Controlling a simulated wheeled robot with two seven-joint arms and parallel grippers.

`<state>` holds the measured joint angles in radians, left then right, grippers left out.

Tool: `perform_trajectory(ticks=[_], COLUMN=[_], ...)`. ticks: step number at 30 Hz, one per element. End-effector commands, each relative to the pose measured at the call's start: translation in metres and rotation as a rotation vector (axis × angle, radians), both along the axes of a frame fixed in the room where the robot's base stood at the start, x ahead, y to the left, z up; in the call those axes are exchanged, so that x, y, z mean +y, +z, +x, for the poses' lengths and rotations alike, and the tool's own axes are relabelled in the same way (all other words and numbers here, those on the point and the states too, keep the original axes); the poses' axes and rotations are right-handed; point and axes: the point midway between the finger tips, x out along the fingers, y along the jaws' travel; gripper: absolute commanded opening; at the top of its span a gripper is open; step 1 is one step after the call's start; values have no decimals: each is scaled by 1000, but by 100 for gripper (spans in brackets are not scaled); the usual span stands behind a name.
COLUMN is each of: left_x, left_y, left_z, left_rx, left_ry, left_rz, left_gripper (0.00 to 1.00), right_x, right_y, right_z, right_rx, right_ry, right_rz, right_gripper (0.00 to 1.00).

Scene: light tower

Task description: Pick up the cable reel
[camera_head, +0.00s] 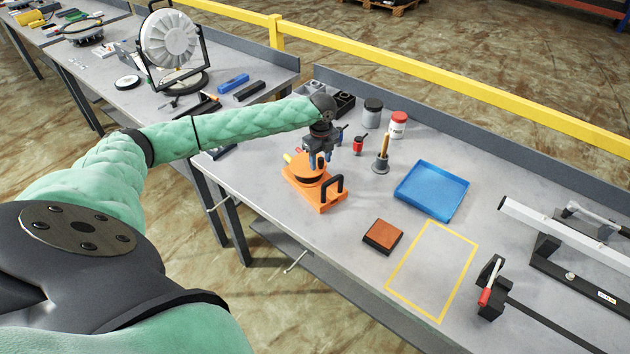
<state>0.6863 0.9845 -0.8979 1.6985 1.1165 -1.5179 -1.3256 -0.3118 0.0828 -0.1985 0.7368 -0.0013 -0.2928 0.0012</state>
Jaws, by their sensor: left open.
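An orange piece with a round top, an orange base and a black handle, which looks like the cable reel (303,173), stands near the front edge of the grey workbench (385,290). My left gripper (318,160) points down directly over its round top and is open. The gripper hides part of the top, and I cannot tell whether the fingers touch it. My right gripper is not in view.
Right of the reel are a wooden-handled tool (381,160), a blue tray (432,191), a brown block (383,236) and a yellow taped rectangle (432,270). Jars (397,125) stand behind. A second bench (170,100) with a round fan-like lamp (170,40) is at left.

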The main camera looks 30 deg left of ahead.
Motion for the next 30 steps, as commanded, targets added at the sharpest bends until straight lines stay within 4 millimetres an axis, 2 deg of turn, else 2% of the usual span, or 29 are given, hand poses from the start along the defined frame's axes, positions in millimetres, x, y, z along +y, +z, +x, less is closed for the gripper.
perform_trajectory(ticks=[7,14,30], left_x=[0,0,0], left_y=[-1,-1,0], left_z=[0,0,0], left_rx=[0,-1,-1], left_ry=[0,0,1], left_rz=[0,0,1], left_gripper=[45,0,0], right_x=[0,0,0], right_y=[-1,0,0], right_z=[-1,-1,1], right_rx=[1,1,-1], right_ry=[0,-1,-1], right_rz=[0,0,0], right_gripper=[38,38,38])
